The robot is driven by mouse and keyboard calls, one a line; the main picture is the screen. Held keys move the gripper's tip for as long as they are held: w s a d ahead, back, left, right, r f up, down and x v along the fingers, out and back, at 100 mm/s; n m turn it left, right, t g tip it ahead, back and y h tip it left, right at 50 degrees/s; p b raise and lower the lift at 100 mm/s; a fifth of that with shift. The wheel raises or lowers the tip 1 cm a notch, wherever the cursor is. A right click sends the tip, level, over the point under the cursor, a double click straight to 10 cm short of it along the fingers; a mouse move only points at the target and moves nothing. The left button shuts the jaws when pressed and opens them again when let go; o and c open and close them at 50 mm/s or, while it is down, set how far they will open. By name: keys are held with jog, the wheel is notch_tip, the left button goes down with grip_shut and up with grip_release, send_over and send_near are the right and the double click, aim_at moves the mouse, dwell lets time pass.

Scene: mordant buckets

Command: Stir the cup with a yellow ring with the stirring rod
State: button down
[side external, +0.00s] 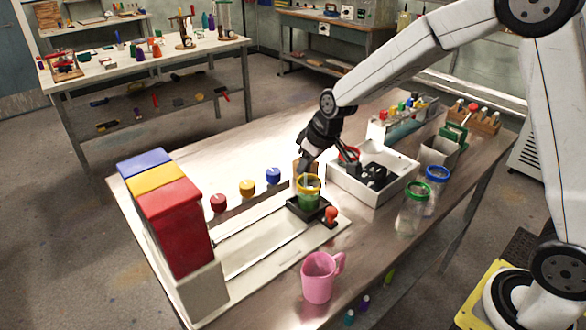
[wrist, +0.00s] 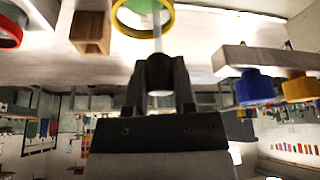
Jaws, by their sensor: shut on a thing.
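The cup with a yellow ring (side external: 310,198) holds green liquid and stands on a small black holder (side external: 296,210) on a pale slide. My gripper (side external: 303,166) is just above this cup, shut on the stirring rod. In the wrist view, the fingers (wrist: 160,75) grip the thin pale rod (wrist: 157,30), which runs to the yellow ring (wrist: 170,14) and appears to be inside it. The rod's lower tip is hard to make out in the side view.
A white tray (side external: 398,192) with black parts and a red-ringed cup (side external: 348,155) is close on the right. Jars with green (side external: 411,212) and blue (side external: 437,173) rings stand further right. A pink mug (side external: 318,280) stands in front. Stacked coloured bins (side external: 175,220) stand left.

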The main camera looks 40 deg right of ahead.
jog(key=shift+s, duration=0.1)
jog(key=shift+s+d, duration=0.35)
jog(key=shift+s, duration=0.1)
jog(key=shift+d, duration=0.1)
jog(key=shift+d, duration=0.55)
